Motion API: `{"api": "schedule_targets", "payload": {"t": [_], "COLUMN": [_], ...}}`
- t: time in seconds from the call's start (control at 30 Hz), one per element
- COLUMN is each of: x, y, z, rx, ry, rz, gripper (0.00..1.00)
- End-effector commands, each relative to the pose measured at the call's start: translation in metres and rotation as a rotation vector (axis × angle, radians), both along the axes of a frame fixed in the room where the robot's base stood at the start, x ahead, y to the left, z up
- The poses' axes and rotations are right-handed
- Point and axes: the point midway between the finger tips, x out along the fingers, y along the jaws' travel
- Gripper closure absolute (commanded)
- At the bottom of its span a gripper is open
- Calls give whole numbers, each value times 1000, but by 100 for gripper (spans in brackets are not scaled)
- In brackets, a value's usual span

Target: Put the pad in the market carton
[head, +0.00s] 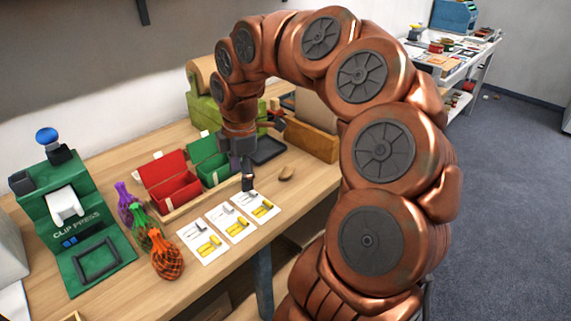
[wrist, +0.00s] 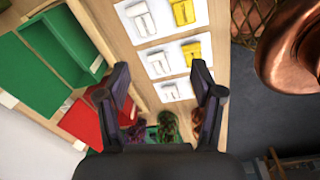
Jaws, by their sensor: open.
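My gripper (head: 247,180) points down over the table, above the white picture cards. In the wrist view its two fingers (wrist: 160,82) stand wide apart with nothing between them. A dark flat tray-like thing (head: 268,151), possibly the pad, lies behind and right of the gripper; I cannot tell for sure. A red open box (head: 170,180) and a green open box (head: 211,164) stand side by side left of the gripper. They also show in the wrist view, red (wrist: 82,125) and green (wrist: 65,42). I cannot tell which container is the market carton.
A green clip press (head: 85,225) stands at the left, with purple, green and orange net bags (head: 166,258) beside it. Several picture cards (head: 203,240) lie along the front edge. Bulky boxes (head: 310,130) stand behind.

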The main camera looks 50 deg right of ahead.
Motion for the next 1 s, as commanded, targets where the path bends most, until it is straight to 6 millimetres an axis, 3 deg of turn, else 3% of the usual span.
{"api": "schedule_targets", "payload": {"t": [0.1, 0.2, 0.4, 0.53, 1.0], "x": [13, 14, 5, 3, 4], "y": [-59, -101, -148, -157, -157], "z": [8, 5, -4, -12, -52], "rx": [-13, -30, -47, -49, -48], "ry": [-24, -28, -17, -13, -15], "rz": [102, 171, 247, 261, 262], "gripper": [33, 33, 33, 33, 33]}}
